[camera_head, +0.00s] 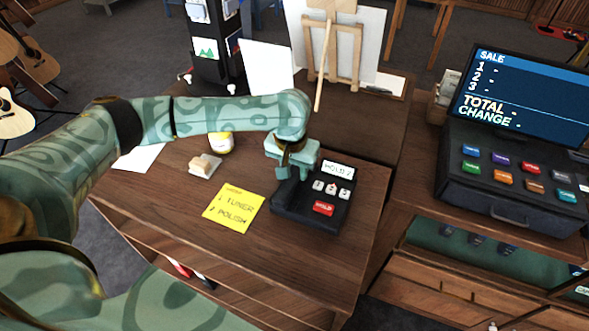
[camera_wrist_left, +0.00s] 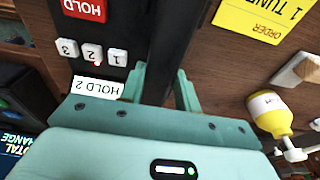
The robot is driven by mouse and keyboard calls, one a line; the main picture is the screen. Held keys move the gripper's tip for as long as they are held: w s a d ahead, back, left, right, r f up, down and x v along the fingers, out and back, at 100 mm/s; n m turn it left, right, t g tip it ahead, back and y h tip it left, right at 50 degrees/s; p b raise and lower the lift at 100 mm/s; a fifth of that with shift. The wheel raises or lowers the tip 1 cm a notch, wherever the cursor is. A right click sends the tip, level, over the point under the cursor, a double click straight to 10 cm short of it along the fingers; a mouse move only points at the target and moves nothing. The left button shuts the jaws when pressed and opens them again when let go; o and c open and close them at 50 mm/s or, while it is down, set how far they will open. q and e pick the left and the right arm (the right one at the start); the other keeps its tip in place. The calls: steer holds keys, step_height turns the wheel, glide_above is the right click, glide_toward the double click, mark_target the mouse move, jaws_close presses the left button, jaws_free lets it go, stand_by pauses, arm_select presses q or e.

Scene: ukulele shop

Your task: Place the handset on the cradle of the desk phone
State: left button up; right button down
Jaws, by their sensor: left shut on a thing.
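The black desk phone (camera_head: 338,213) stands on the wooden counter, with white number keys, a red HOLD key and a small "HOLD 2" display. My left gripper (camera_head: 290,166) is over the phone's left side, pointing down. It is shut on the dark handset (camera_head: 284,192), which lies along that side where the cradle is. In the left wrist view the gripper's fingers (camera_wrist_left: 163,85) are on both sides of the dark handset (camera_wrist_left: 172,40), beside the phone's keys (camera_wrist_left: 92,52). The gripper and handset hide the cradle, so I cannot tell whether the handset rests on it. My right gripper is not in view.
A yellow order note (camera_head: 233,207) lies left of the phone. A wooden block on a pale base (camera_head: 205,165) and a yellow-and-white bottle (camera_head: 221,144) stand behind it. A cash register (camera_head: 510,165) is at right, a small easel (camera_head: 333,50) at the back.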

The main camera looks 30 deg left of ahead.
arm_select(q)
steer(key=shift+s+r, duration=0.1)
stand_by(0.4)
steer(key=shift+f, duration=0.55)
steer(key=o, duration=1.3)
steer(key=shift+c, duration=0.2)
